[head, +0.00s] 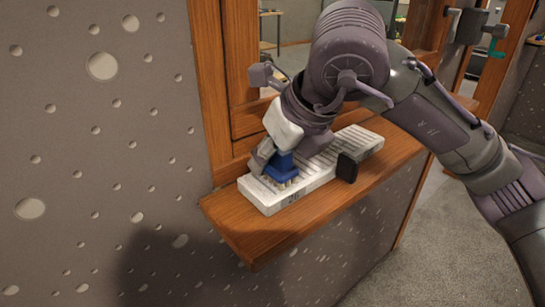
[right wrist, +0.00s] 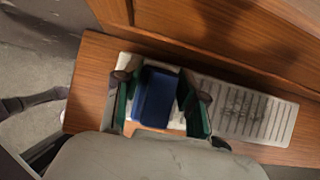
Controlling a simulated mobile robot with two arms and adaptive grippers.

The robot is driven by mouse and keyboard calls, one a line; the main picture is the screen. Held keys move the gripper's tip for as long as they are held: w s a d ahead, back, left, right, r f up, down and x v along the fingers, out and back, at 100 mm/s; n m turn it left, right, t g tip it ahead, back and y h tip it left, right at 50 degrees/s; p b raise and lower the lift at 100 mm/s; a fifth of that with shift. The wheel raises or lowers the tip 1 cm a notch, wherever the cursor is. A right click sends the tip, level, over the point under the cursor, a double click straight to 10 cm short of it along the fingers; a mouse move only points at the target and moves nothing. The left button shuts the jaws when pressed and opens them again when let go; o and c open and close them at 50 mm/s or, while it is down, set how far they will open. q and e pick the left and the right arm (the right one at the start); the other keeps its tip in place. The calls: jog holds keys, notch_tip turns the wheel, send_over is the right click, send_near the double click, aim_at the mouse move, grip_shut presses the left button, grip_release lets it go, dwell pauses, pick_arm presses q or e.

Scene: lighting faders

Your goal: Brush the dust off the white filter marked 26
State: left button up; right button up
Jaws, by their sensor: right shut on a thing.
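The white slatted filter (head: 318,173) lies flat on a wooden ledge. Its front side bears a dark mark that looks like 26. In the right wrist view the filter (right wrist: 285,118) carries a dark grey dusty patch right of the gripper. My right gripper (head: 276,157) is shut on a blue brush (head: 283,168), its pale bristles pointing down at the filter's near left end. The bristles appear to touch the filter or hover just above it. In the right wrist view the brush (right wrist: 155,97) sits between both fingers, hiding part of the filter. My left gripper is out of view.
The wooden ledge (head: 255,234) juts out below a wooden frame (head: 211,80). A speckled grey wall (head: 90,150) is on the left. A handle with a green part (head: 495,47) is at upper right.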

aim_at(341, 140)
jog(key=shift+w+d+f+b, duration=0.1)
jog(key=shift+w+d+b, duration=0.1)
jog(key=shift+w+d, duration=0.25)
jog(key=shift+w+d+b, duration=0.2)
jog(key=shift+w+d, duration=0.05)
jog(key=shift+d, duration=0.3)
jog(key=shift+w+d, duration=0.6)
jog(key=shift+d, duration=0.1)
jog(key=shift+w+d+b, duration=0.25)
jog(key=shift+w+d, duration=0.65)
jog(key=shift+d, duration=0.25)
jog(key=shift+w+d+b, duration=0.2)
jog(key=shift+w+d, duration=0.65)
jog(key=shift+d, duration=0.3)
jog(key=shift+w+d, duration=1.3)
jog(key=shift+d, duration=0.3)
jog(key=shift+w+d+p, duration=0.5)
jog(key=shift+w+d, duration=0.35)
jog(key=shift+d, duration=0.25)
jog(key=shift+w+d+p, duration=0.45)
jog(key=shift+w+d, duration=0.25)
jog(key=shift+d, duration=0.2)
jog(key=shift+w+d, duration=0.4)
jog(key=shift+d, duration=0.05)
jog(key=shift+r, duration=0.25)
jog(key=shift+r+p, duration=2.5)
jog(key=shift+r, duration=0.4)
